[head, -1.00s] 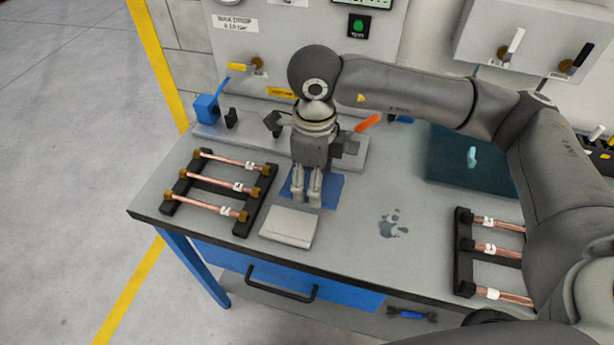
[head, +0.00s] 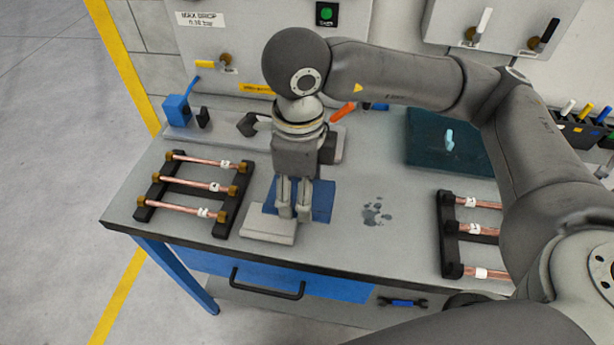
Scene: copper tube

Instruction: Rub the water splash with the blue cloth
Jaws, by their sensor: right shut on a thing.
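The blue cloth (head: 322,203) is a flat blue piece near the middle of the bench, and my right gripper partly hides it. My right gripper (head: 294,216) points down with its fingers closed on the cloth's near part. The cloth seems slightly above the bench, though the height is hard to judge. The water splash (head: 376,212) is a dark, blotchy wet patch on the bench to the right of the cloth, apart from it. My left gripper is out of view.
A pale grey block (head: 268,228) lies just left of the gripper. Racks with copper tubes stand at left (head: 197,187) and right (head: 451,235). A dark teal mat (head: 425,150) with a light blue item lies behind. The bench around the splash is clear.

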